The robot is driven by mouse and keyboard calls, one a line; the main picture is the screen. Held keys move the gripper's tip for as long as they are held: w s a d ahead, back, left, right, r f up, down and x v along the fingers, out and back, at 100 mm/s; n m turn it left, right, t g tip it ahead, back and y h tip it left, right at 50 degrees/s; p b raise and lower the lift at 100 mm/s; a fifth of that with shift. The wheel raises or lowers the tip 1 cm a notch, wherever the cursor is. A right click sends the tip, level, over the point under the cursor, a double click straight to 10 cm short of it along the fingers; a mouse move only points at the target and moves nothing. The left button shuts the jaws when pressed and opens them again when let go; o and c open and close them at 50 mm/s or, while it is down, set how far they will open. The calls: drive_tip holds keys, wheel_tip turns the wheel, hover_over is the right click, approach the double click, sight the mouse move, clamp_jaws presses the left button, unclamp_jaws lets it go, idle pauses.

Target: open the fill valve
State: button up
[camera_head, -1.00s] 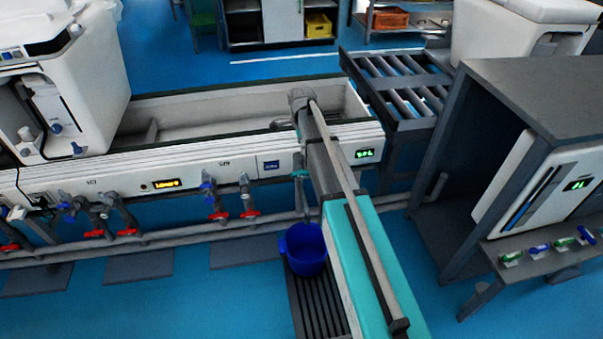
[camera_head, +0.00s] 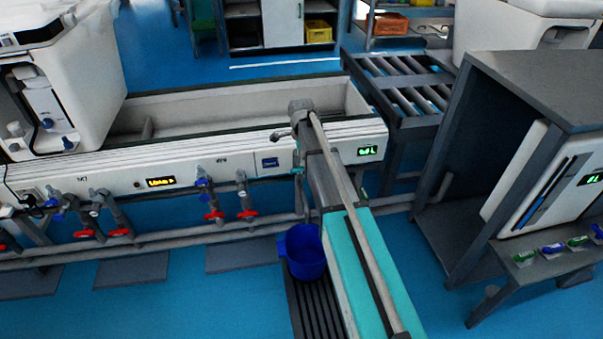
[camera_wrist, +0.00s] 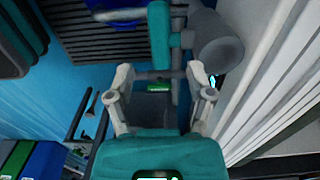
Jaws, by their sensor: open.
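In the wrist view my gripper (camera_wrist: 158,76) is open, with one light grey finger on each side. A small green valve handle (camera_wrist: 159,87) on grey pipework shows between the fingers, and nothing appears clamped. I cannot tell how far the handle lies beyond the fingertips. A teal-green pipe (camera_wrist: 160,40) rises above it. In the head view my arm reaches to the bench front, and a finger of my gripper (camera_head: 282,136) shows left of its end. A green fitting (camera_head: 298,170) shows just below, partly hidden by my arm.
Red-handled valves (camera_head: 214,215) and (camera_head: 248,213) and a blue-handled valve (camera_head: 203,182) sit on pipes to the left. A blue bucket (camera_head: 304,252) stands on a dark grate under my arm. A grey cabinet (camera_head: 530,85) stands at the right.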

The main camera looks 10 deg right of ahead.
sight(301, 169)
drive_tip(key=shift+f+b, duration=2.45)
drive_tip(key=shift+f, duration=0.3)
clamp_jaws()
